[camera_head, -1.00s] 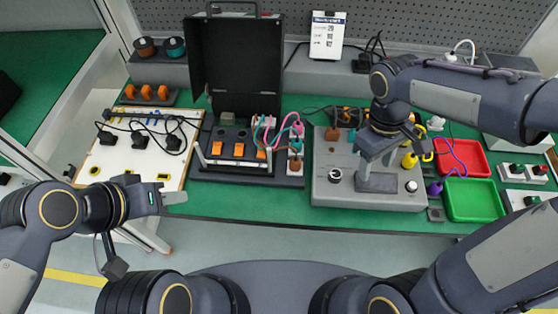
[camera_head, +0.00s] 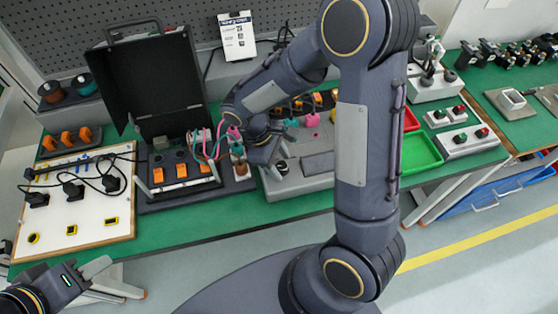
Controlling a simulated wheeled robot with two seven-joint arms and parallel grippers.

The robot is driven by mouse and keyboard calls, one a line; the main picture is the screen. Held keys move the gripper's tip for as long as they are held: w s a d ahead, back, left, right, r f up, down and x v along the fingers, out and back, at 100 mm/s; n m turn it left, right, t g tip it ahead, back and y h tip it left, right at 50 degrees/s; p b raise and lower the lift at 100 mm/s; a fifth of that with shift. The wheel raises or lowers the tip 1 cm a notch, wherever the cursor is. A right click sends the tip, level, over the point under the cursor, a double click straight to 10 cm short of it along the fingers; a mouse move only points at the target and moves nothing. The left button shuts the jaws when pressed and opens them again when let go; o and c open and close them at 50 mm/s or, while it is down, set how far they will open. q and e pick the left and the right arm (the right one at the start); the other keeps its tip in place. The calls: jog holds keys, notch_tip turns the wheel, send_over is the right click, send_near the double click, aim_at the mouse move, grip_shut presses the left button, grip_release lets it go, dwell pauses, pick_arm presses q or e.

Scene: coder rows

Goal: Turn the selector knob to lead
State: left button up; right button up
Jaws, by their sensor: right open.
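The grey control box (camera_head: 312,181) stands on the green bench top, partly hidden behind my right arm. A round dark knob with a light top (camera_head: 282,166) sits at its left front and looks like the selector knob. Its pointer and any "lead" marking are too small to read. My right gripper (camera_head: 265,152) is open at the left edge of the box, just up and left of the knob. I cannot tell whether it touches anything. My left gripper (camera_head: 97,268) is low at the far left, in front of the bench and away from the box; its jaw gap is unclear.
An open black case (camera_head: 155,85) with orange switches and coloured cables stands left of the box. A white board (camera_head: 80,205) with black plugs lies further left. A green tray (camera_head: 420,153) and button boxes are at right.

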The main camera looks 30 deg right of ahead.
jog(key=shift+c, duration=0.2)
jog(key=c, duration=0.9)
jog(key=shift+c, duration=0.2)
jog(key=shift+m, duration=0.3)
jog(key=m, duration=0.1)
jog(key=m+g+y, duration=0.1)
jog(key=m, duration=0.1)
jog(key=shift+w+d+m, duration=0.1)
jog(key=shift+d+m, duration=0.05)
jog(key=shift+m, duration=0.15)
jog(key=m+y, duration=0.1)
jog(key=m, duration=0.2)
jog(key=shift+d+m+g+y, duration=0.15)
jog(key=shift+m+g+y, duration=0.15)
jog(key=shift+y, duration=0.1)
jog(key=m+y, duration=0.1)
jog(key=m, duration=0.3)
jog(key=shift+d+y, duration=0.1)
jog(key=shift+y, duration=0.3)
jog(key=shift+d+m+y, duration=0.1)
jog(key=shift+m+y, duration=0.5)
jog(key=shift+m, duration=1.4)
jog(key=shift+p, duration=0.3)
